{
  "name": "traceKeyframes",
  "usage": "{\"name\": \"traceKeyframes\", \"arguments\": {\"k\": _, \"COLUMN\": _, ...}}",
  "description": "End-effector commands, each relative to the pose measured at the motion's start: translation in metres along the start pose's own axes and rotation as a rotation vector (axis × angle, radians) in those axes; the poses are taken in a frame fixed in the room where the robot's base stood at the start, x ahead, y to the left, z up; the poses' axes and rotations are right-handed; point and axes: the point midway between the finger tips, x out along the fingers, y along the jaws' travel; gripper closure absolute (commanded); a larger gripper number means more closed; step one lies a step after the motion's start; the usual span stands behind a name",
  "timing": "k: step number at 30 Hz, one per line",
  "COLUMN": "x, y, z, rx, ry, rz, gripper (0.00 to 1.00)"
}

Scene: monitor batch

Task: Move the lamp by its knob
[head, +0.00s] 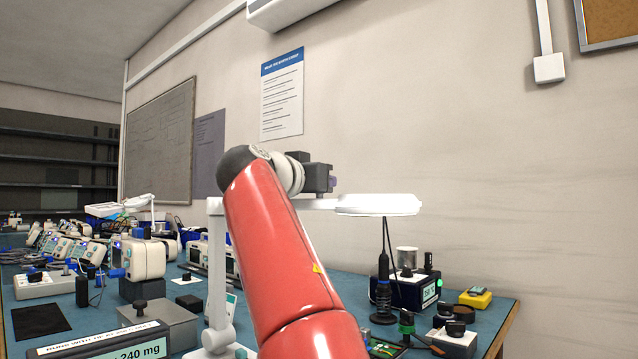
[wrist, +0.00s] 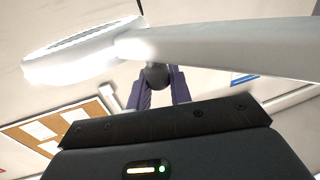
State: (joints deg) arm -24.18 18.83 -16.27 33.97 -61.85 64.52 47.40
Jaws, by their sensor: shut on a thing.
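The white lamp (head: 378,205) stands on the blue workbench, with a round head at the right end of a level arm and an upright post (head: 217,270) at the left. My red arm hides part of its arm. My gripper (head: 333,184) is at the lamp's arm, just left of the head. In the wrist view, the lamp head (wrist: 68,55) is at upper left. There my gripper (wrist: 160,88) has its dark fingers shut on the round dark knob (wrist: 157,75) below the lamp's joint. The knob is hidden in the head view.
The blue workbench (head: 378,335) is crowded. Below the lamp head are a soldering iron in its stand (head: 383,290), a dark station with a display (head: 415,290) and a yellow device (head: 475,298). Several monitors (head: 145,257) stand at left. A wall is behind.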

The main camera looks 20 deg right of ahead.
Motion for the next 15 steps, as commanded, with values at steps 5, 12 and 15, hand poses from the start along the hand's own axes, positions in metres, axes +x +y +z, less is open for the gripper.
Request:
{"name": "traceKeyframes", "arguments": {"k": 5, "x": 0.0001, "y": -0.0001, "z": 0.0003, "rx": -0.001, "ry": -0.001, "rz": -0.001, "gripper": 1.00}}
{"name": "traceKeyframes", "arguments": {"k": 12, "x": 0.0002, "y": -0.0002, "z": 0.0003, "rx": -0.001, "ry": -0.001, "rz": -0.001, "gripper": 0.59}}
{"name": "traceKeyframes", "arguments": {"k": 15, "x": 0.0002, "y": -0.0002, "z": 0.0003, "rx": -0.001, "ry": -0.001, "rz": -0.001, "gripper": 0.59}}
